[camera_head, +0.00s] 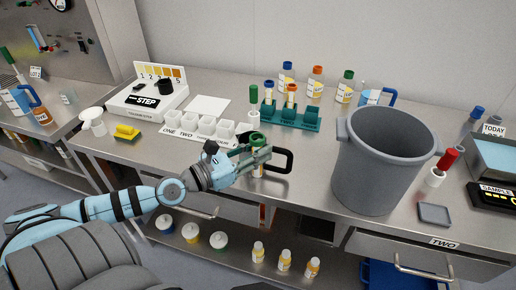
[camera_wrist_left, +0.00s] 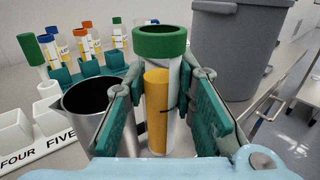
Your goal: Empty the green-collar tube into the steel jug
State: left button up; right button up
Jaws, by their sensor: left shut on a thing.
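The green-collar tube (camera_wrist_left: 160,85) is clear, with yellow-orange liquid inside, and stands about upright. My left gripper (camera_head: 259,155) is shut on it, with a teal finger on each side in the left wrist view (camera_wrist_left: 160,120). The green collar (camera_head: 257,138) rises above the fingers. The steel jug (camera_wrist_left: 82,122) stands just beyond and left of the tube in the left wrist view, its dark open mouth lower than the collar. In the head view my gripper hides most of the jug; a black handle (camera_head: 291,160) shows to the right. My right gripper is not in view.
A teal rack (camera_head: 291,117) with blue- and orange-collar tubes stands behind, with several bottles beyond. White numbered cups (camera_head: 204,126) sit to the left. A large grey bin (camera_head: 378,165) stands close on the right. The bench's front edge lies near my gripper.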

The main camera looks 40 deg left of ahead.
pick_arm(q)
jog(key=shift+w+a+r+n+g+p, duration=0.2)
jog(key=shift+w+n+p, duration=0.15)
jog(key=shift+n+p, duration=0.15)
jog(key=shift+w+a+r+n+g+p, duration=0.2)
jog(key=shift+w+n+p, duration=0.1)
jog(key=shift+n+p, duration=0.15)
jog(key=r+n+p, duration=0.1)
jog(key=p, duration=0.2)
jog(key=w+a+n+g+p, duration=0.1)
jog(key=n+p, duration=0.1)
jog(key=p, duration=0.1)
jog(key=a+r+n+g+p, duration=0.1)
jog(key=p, duration=0.2)
jog(key=shift+w+a+r, duration=0.15)
jog(key=shift+w+r, duration=0.2)
jog(key=shift+w, duration=0.05)
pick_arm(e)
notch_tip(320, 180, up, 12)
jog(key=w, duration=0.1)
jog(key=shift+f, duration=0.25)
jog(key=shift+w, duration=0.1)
pick_arm(q)
jog(key=shift+a+f+n+g+h+p, duration=0.1)
jog(key=shift+f+n+g+h+p, duration=0.25)
jog(key=shift+f+n, duration=0.35)
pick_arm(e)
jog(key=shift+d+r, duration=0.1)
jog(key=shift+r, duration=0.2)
